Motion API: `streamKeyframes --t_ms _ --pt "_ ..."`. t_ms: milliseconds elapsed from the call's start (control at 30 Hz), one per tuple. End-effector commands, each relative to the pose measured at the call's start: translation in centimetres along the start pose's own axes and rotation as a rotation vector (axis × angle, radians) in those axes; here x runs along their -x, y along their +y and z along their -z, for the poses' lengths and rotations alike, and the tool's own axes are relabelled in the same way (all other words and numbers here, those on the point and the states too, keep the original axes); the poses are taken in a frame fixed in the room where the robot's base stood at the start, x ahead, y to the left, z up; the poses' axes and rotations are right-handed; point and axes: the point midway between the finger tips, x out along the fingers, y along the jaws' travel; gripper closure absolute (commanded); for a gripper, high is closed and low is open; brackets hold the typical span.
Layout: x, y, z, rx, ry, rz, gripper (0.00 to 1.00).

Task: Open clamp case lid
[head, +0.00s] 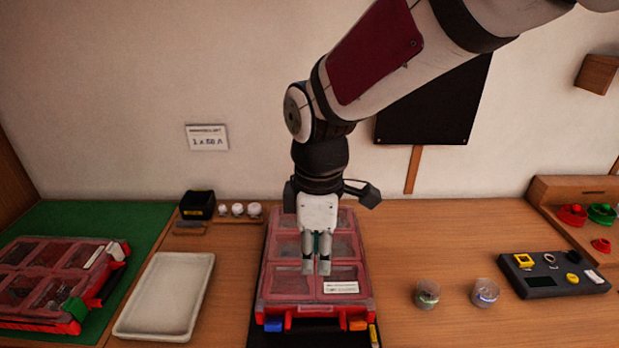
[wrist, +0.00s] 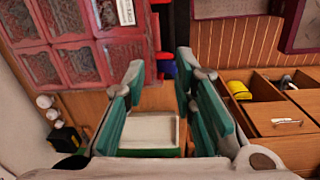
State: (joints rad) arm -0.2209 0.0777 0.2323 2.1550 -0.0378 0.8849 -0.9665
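A red case (head: 262,285) with clear windowed lid panels stands at the centre of the bench. Its lid looks shut, with a white label (head: 341,287) at the front right. A blue latch (head: 273,324) and an orange latch (head: 358,324) are on its front edge. My gripper (head: 316,268) points down in front of the lid in the head view, hiding part of its middle; contact cannot be told. In the wrist view, my gripper (wrist: 159,66) has its teal-padded fingers apart with nothing between them. A red windowed case (wrist: 45,45) shows at upper left there.
A second red case (head: 60,324) with a green latch lies on a green mat at left. An off-white tray (head: 165,325) lies between the cases. Two clear cups (head: 427,294) (head: 485,292) and a dark parts tray (head: 545,280) stand at right. Bare bench lies right of the centre case.

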Motion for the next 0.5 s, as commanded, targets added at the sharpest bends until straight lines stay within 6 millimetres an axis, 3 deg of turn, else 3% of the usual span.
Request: streamKeyframes --t_ms 100,267,500 --pt "-1.2 0.1 1.2 0.079 -0.003 0.026 0.75" --pt "-2.2 0.0 1.5 0.101 -0.004 0.033 0.75" --pt "-6.1 -0.2 1.3 0.099 -0.007 0.037 0.75"
